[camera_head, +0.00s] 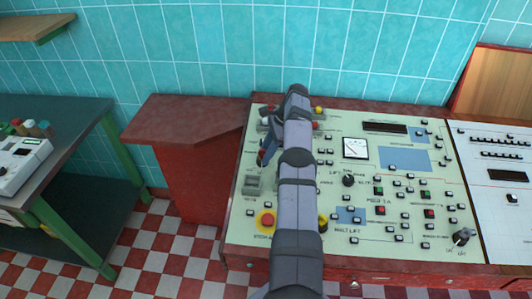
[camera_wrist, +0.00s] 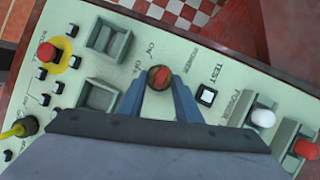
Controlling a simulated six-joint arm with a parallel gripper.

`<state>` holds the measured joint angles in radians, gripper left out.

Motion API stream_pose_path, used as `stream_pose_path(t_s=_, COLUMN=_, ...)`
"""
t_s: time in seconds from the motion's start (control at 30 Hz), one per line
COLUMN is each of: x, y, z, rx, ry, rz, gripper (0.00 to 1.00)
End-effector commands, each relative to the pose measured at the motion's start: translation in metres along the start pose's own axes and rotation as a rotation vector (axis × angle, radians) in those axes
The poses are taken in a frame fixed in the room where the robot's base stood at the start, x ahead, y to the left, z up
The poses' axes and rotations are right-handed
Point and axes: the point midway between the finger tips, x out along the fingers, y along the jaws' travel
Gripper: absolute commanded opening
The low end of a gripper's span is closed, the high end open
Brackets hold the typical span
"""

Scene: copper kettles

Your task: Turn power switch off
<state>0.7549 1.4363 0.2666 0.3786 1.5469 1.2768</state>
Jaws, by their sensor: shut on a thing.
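The power switch is a small round red-brown knob (camera_wrist: 159,74) on the pale green control panel (camera_head: 400,205), with on/off and power lettering beside it in the wrist view. My gripper (camera_wrist: 160,86) has its two blue fingers closed on the sides of this knob. In the head view my gripper (camera_head: 267,150) is at the panel's upper left, and my arm and fingers largely hide the knob there. The knob's exact turned position is hard to read.
Near the switch are a white square test button (camera_wrist: 207,95), a white-capped lever (camera_wrist: 262,117), a red-capped lever (camera_wrist: 305,147) and grey rocker housings (camera_wrist: 108,40). A red stop button on yellow (camera_head: 266,220) sits lower left. A green-framed table (camera_head: 75,150) stands left.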

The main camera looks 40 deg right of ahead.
Motion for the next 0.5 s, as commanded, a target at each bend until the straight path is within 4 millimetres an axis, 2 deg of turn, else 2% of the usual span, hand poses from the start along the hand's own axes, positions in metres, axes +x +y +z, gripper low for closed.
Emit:
stream_pose_path(t_s=0.07, x=-0.0015, y=-0.0009, z=0.0005, rx=-0.004, ry=0.001, rz=-0.004, gripper=0.08)
stream_pose_path(t_s=0.1, x=-0.0015, y=-0.0009, z=0.0005, rx=-0.004, ry=0.001, rz=-0.003, gripper=0.33)
stream_pose_path(t_s=0.17, x=-0.0015, y=-0.0008, z=0.0005, rx=-0.003, ry=0.001, rz=-0.003, gripper=0.47)
stream_pose_path(t_s=0.5, x=-0.0008, y=0.0000, z=0.0002, rx=-0.001, ry=0.000, rz=0.000, gripper=0.50)
